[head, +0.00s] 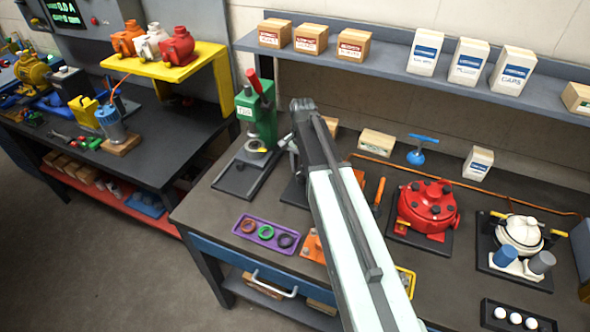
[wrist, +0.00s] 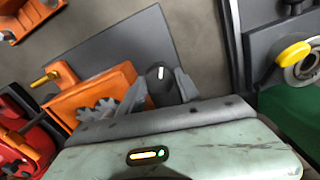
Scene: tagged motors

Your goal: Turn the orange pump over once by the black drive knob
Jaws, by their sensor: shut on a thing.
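The orange pump (wrist: 98,92) sits on a grey base plate (wrist: 140,45) in the wrist view, with grey gears showing on its near side. The black drive knob (wrist: 160,76), with a white mark on its top, sticks out at the pump's right side. My gripper (wrist: 160,87) is shut on the knob, one finger on each side of it. In the head view my arm hides most of the pump and all of the grip; only an orange part (head: 357,187) shows right of the arm.
A green press (head: 256,118) stands left of my arm, and a red pump (head: 428,207) and a white pump (head: 520,236) stand to the right. A purple tray (head: 266,234) with rings lies in front. A shelf (head: 385,65) with boxes runs above the bench.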

